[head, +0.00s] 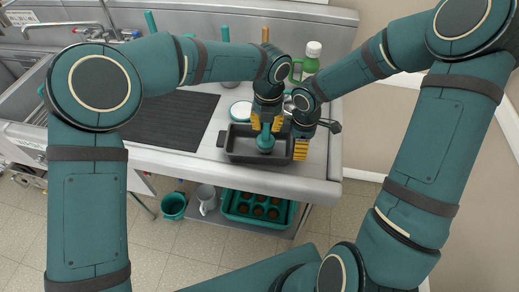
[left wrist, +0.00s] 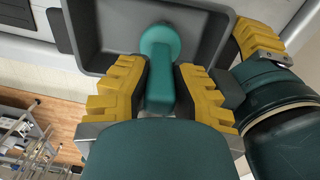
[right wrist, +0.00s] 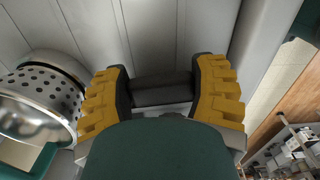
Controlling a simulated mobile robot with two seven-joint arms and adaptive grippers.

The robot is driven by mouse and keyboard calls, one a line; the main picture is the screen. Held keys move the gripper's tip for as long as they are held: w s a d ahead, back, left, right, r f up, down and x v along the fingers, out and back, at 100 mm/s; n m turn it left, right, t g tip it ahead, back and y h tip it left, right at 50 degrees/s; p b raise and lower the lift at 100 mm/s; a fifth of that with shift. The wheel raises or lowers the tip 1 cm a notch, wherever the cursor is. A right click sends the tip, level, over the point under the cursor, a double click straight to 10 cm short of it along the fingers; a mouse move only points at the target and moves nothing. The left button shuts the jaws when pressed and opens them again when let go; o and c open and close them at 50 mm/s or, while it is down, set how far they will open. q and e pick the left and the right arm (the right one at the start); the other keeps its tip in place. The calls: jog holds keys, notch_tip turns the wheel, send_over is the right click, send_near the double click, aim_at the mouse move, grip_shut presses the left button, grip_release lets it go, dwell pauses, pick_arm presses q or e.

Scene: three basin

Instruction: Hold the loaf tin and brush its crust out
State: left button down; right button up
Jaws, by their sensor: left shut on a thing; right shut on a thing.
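The dark grey loaf tin (head: 238,147) sits at the right end of the steel counter, its open top facing up. My left gripper (head: 266,123) is shut on the teal brush (head: 265,143), whose round head is down inside the tin. The brush also shows between the yellow fingers of my left gripper (left wrist: 160,90) in the left wrist view. My right gripper (head: 300,148) is shut on the tin's right end. In the right wrist view its fingers (right wrist: 163,90) close around a dark bar of the tin. I cannot make out any crust.
A black ribbed mat (head: 170,122) lies left of the tin. Below the counter are a teal muffin tray (head: 230,208), a teal bucket (head: 173,206) and a grey pitcher (head: 206,198).

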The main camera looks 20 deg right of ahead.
pick_arm(q)
jog(key=shift+r, duration=2)
pick_arm(e)
jog(key=o, duration=1.4)
jog(key=shift+r, duration=4.05)
